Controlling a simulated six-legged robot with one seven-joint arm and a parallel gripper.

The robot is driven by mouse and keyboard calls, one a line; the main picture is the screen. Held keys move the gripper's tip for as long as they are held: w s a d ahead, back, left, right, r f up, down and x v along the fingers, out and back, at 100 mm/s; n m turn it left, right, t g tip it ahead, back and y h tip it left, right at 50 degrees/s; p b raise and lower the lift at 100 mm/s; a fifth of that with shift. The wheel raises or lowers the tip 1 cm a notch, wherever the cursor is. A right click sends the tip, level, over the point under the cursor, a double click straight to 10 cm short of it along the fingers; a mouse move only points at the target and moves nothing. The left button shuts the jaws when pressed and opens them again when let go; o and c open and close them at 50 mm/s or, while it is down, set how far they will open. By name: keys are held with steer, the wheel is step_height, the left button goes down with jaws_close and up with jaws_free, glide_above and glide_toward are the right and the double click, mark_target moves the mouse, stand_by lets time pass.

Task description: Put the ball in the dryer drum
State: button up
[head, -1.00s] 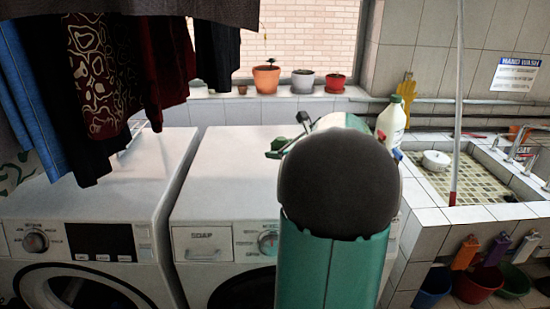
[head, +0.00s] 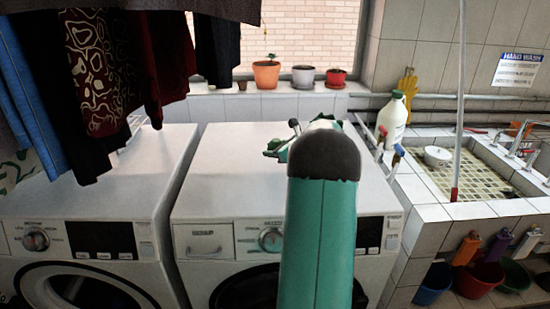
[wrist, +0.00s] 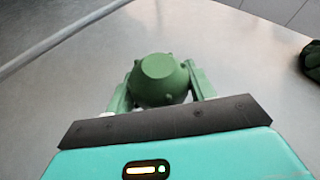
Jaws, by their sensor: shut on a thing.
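The ball (wrist: 160,75) is green with small bumps and a flat, lighter face. In the wrist view it sits between the two green fingers of my gripper (wrist: 161,85), which is shut on it. Behind it is a pale grey surface. In the head view my arm mostly hides the gripper, above the top of the right-hand white machine (head: 225,170). Two front-loading machines stand side by side. The round door of the left machine (head: 35,275) and the dark round door of the right machine (head: 235,292) show only in part. I cannot tell which is the dryer.
Clothes (head: 95,75) hang above the left machine (head: 100,190). Potted plants (head: 267,74) line the window sill. A tiled sink (head: 440,210) with a red-and-white pole (head: 457,130) is at right. A dark green object (wrist: 311,60) shows at the wrist view's edge.

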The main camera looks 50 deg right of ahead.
mark_target(275, 164)
steer(key=shift+w+d+f, duration=0.3)
steer(key=shift+w+f, duration=0.15)
steer(key=shift+f, duration=1.55)
steer(key=shift+f, duration=0.2)
steer(key=o, duration=1)
steer(key=shift+r, duration=0.1)
